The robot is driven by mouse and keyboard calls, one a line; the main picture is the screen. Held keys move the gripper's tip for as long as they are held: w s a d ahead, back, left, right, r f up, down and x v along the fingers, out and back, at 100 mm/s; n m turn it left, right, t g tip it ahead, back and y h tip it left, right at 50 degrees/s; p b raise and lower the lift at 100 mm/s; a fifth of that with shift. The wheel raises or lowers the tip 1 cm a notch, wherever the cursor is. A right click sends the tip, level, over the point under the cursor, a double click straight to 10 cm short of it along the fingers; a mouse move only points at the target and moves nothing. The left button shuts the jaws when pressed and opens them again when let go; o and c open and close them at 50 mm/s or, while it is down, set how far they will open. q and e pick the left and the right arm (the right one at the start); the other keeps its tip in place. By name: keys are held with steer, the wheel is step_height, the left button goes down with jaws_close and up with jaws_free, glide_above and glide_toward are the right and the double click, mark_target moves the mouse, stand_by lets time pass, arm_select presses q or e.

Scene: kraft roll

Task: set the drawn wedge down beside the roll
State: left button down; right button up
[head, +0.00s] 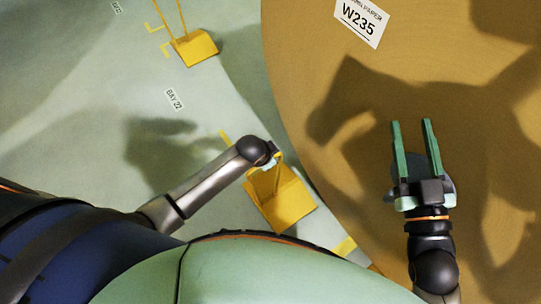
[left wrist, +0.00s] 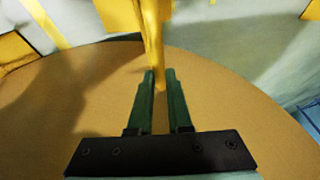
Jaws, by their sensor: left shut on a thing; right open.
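The large brown kraft roll (head: 330,110) fills the right of the head view, with a white W235 label. A yellow wedge (head: 285,205) with an upright handle is just left of the roll's edge; whether it touches the floor or the roll I cannot tell. My left gripper (head: 275,160) is at the top of this handle. In the left wrist view my left gripper (left wrist: 160,82) is shut on the yellow handle (left wrist: 153,35), with the roll (left wrist: 230,100) behind. My right gripper (head: 411,124) is open and empty over the roll.
A second yellow wedge (head: 197,48) with a handle stands on the pale green floor (head: 80,100) at the upper left, near yellow corner marks (head: 157,28). A BAY 22 label (head: 174,99) lies on the floor.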

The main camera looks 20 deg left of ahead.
arm_select(q)
steer(key=shift+w+d+f+b, duration=0.1)
steer(key=shift+w+f+b, duration=0.05)
steer(key=shift+f+b, duration=0.15)
stand_by(0.5)
steer(key=shift+s+a+f+b, duration=0.1)
steer(key=shift+a+f+b, duration=0.1)
steer(key=shift+f, duration=0.15)
steer(key=shift+s+a+f+b, duration=0.1)
steer(key=shift+f+b, duration=0.1)
steer(key=shift+f, duration=0.6)
stand_by(0.4)
steer(key=c, duration=1.3)
jaws_free()
steer(key=shift+o, duration=0.9)
steer(key=shift+d+f, duration=0.1)
steer(key=o, duration=0.4)
steer(key=shift+d, duration=0.1)
steer(key=shift+c, duration=0.2)
